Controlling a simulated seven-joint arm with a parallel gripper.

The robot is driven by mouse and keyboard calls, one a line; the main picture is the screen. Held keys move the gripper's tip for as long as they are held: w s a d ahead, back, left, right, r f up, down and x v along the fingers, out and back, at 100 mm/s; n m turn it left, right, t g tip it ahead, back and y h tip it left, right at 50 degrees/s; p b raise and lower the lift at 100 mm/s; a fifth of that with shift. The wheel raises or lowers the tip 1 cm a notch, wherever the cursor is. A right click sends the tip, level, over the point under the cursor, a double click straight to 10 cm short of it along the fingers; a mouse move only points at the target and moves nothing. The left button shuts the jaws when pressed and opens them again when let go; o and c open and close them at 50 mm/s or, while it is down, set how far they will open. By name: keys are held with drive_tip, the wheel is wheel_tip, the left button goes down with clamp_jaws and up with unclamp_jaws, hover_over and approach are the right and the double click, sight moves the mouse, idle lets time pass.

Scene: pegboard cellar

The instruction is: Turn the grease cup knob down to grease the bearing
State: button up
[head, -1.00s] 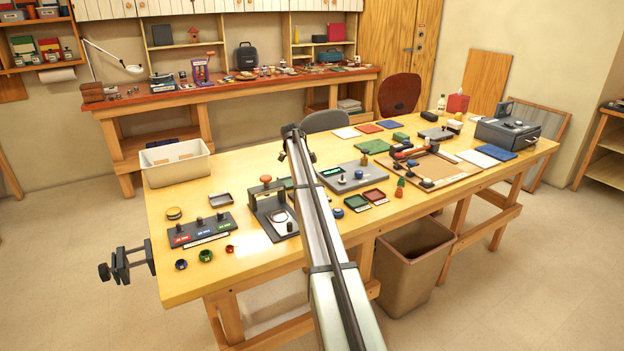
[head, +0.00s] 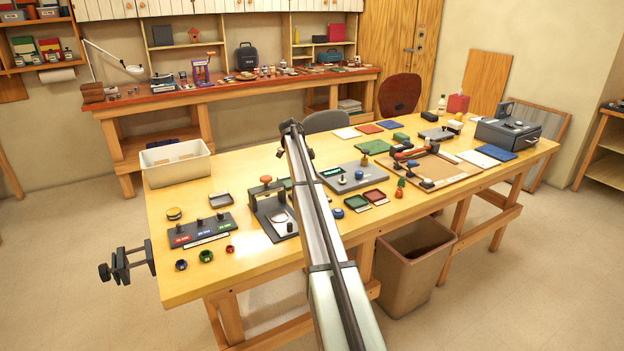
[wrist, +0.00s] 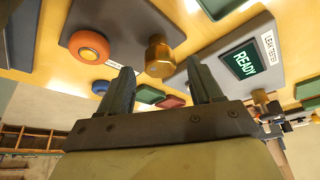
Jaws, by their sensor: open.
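In the wrist view, a brass faceted knob (wrist: 158,57) stands on a grey plate; I take it to be the grease cup knob. An orange round knob (wrist: 88,47) with a gold centre is to its left on the same plate. My gripper (wrist: 160,70) is open, with one finger to each side below the brass knob in the picture. The brass knob shows just beyond the gap between the fingertips; I cannot tell whether they touch it. In the head view, the grey fixture (head: 264,205) stands left of my arm, which hides part of it.
The leak tester (wrist: 262,60) with its green READY screen is close on the right in the wrist view. A three-knob panel (head: 202,230) sits left of the fixture.

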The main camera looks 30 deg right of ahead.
drive_tip(key=v, duration=1.2)
